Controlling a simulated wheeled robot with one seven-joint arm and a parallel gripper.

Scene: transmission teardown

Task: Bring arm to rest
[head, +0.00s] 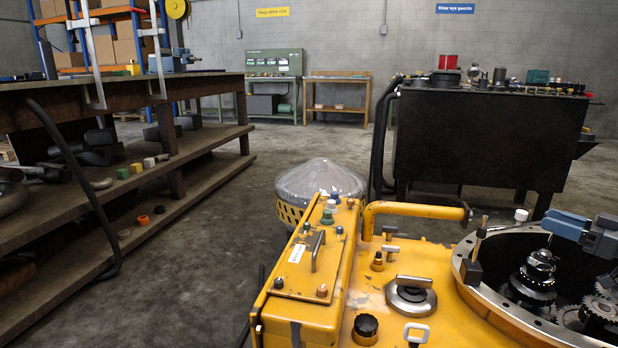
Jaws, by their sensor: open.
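A yellow housing (425,268) fills the lower right. Its round opening has a metal rim (500,303). Inside stand a dark, shiny stepped shaft part (535,275) and toothed gears (601,307), cut off by the right edge.
A long workbench with a lower shelf (130,182) runs along the left. A dark bench (485,140) with small parts on top stands at the back right. A wrapped conical thing (320,180) stands behind the housing. Clear floor (215,225) lies between the left bench and the housing.

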